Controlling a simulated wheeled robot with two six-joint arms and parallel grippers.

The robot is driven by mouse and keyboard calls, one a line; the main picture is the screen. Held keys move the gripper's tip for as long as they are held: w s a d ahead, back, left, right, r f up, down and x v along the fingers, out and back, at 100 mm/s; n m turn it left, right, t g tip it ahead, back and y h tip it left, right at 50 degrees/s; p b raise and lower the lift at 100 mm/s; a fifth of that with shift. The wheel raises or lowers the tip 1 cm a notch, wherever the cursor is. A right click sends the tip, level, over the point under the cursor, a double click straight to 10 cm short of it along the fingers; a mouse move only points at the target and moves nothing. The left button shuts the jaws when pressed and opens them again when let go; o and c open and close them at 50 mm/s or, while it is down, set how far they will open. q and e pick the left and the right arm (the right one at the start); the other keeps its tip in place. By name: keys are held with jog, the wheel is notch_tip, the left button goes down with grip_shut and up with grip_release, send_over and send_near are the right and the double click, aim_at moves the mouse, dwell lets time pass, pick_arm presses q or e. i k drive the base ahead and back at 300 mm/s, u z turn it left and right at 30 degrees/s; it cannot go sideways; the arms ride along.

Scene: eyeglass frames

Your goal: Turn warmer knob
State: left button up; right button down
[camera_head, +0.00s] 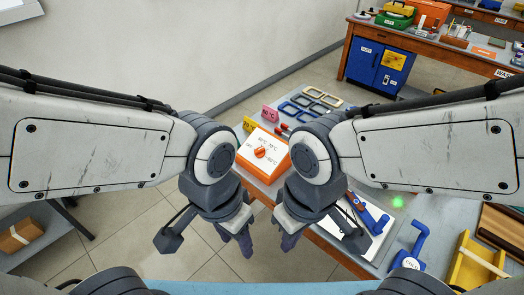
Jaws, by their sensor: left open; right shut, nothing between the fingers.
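The warmer (272,155) is an orange and white box on the grey table, with temperature marks on its white face. Its orange-red knob (260,152) sits in the middle of that face. My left gripper (243,248) hangs low, in front of the table edge and to the left of and below the warmer, apart from the knob. My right gripper (290,243) hangs beside it, below the warmer, also apart from the knob and empty. The right side of the warmer is partly hidden by my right wrist.
Eyeglass frames (312,100) lie behind the warmer, by a pink card (269,114) and a yellow card (249,124). A blue tool (370,215) lies on a white sheet at right, near a blue clamp-like piece (412,247) and a yellow tray (478,265).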

aim_at(260, 152)
jog(key=k, duration=1.3)
jog(key=u, duration=0.65)
jog(key=i, duration=1.25)
jog(key=z, duration=0.35)
